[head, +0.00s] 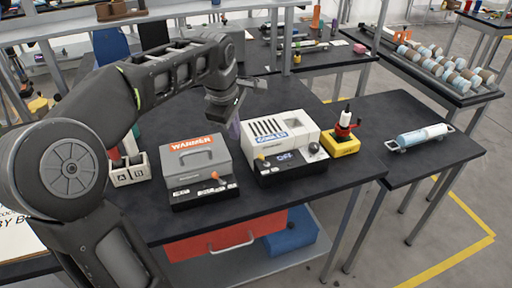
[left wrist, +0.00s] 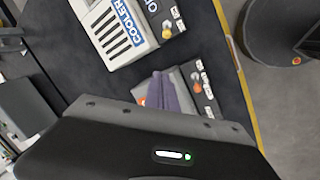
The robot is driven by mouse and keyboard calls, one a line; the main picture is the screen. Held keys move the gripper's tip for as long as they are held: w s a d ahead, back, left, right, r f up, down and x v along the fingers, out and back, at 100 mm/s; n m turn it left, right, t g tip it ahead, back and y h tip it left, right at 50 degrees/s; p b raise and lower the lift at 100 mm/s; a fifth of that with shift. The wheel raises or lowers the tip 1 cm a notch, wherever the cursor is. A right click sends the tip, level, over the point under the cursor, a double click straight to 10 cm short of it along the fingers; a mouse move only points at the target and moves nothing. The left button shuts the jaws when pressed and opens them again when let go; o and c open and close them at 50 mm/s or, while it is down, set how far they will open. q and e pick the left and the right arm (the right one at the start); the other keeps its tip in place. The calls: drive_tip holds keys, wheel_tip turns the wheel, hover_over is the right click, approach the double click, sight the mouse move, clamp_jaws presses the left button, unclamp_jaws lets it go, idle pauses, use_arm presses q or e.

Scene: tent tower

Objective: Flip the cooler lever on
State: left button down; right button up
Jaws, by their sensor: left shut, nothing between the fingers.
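The cooler (head: 290,128) is a white box with dark vent slots on the table. Its black front panel has a small display and a yellow-orange lever knob (head: 262,157). In the left wrist view the cooler (left wrist: 146,38) is at the top, with its yellow lever knob (left wrist: 167,32) on the panel. I cannot tell the lever's setting. My left gripper (head: 234,130) hangs above and behind the gap between the warmer and the cooler, apart from the lever. Its purple fingers (left wrist: 163,90) are shut and empty. My right gripper is not in view.
The grey warmer (head: 197,155), with an orange lever knob (head: 215,175), stands left of the cooler. A yellow block with a red and white item (head: 342,143) stands at its right. A labelled rack (head: 128,172) is further left. The table's front strip is clear.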

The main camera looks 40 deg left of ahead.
sight(263, 160)
use_arm(q)
drive_tip(key=x, duration=1)
drive_tip(key=shift+f+p, duration=0.1)
drive_tip(key=shift+p, duration=0.2)
drive_tip(key=d, duration=0.1)
drive_tip(key=d+r+p, duration=0.1)
drive_tip(key=d, duration=0.1)
drive_tip(key=shift+w+d+r, duration=0.15)
drive_tip(key=shift+w+d, duration=0.2)
drive_tip(key=shift+d, duration=0.05)
drive_tip(key=shift+w+d+r+g+y+p, duration=0.35)
drive_tip(key=shift+g+p, duration=0.25)
drive_tip(key=shift+p, duration=0.4)
drive_tip(key=shift+w+d+r+p, duration=0.15)
drive_tip(key=shift+w+p, duration=0.1)
drive_tip(key=shift+p, duration=0.2)
drive_tip(key=shift+w+d, duration=0.35)
drive_tip(key=shift+w, duration=0.15)
drive_tip(key=shift+w+d, duration=0.35)
drive_tip(key=shift+w, duration=0.2)
drive_tip(key=shift+r, duration=0.25)
